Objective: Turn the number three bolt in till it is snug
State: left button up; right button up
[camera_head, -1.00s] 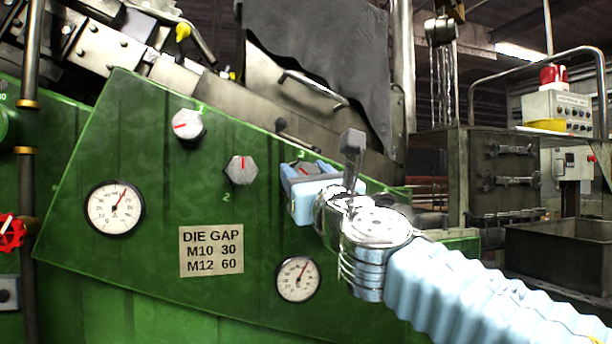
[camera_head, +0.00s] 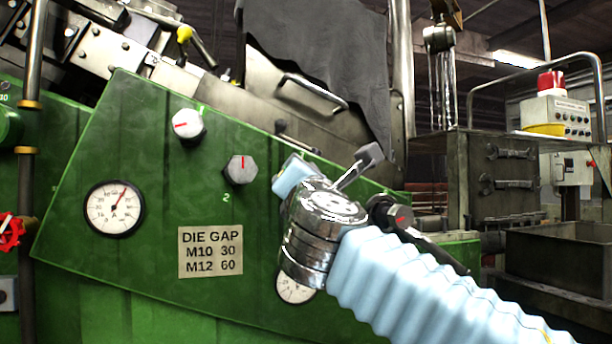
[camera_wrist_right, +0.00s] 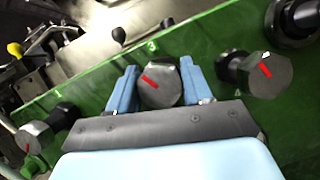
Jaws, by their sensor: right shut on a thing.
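The number three bolt (camera_wrist_right: 160,84) is a grey hex head with a red mark, below a painted 3 in the right wrist view. My right gripper (camera_wrist_right: 160,88) is shut on it, one blue finger on each side. In the head view my right gripper (camera_head: 290,178) is at the green panel, and my wrist and blue sleeve hide the bolt. The number two bolt (camera_head: 241,170) stands to the left, its red mark upright. The number one bolt (camera_head: 188,125) is further up left. The number four bolt (camera_wrist_right: 264,74) stands out at the right in the wrist view. My left gripper is out of view.
The green panel (camera_head: 130,260) carries a DIE GAP sign (camera_head: 211,251), reading M10 30 and M12 60, and a round gauge (camera_head: 113,208). A second gauge (camera_head: 294,289) is partly hidden by my wrist. A bar handle (camera_head: 314,90) and grey cloth are above.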

jog(key=shift+d+m+h, duration=0.1)
jog(key=shift+m+h, duration=0.3)
jog(key=shift+m, duration=0.7)
jog(key=o, duration=1)
jog(key=shift+g, duration=0.3)
jog(key=shift+s, duration=0.1)
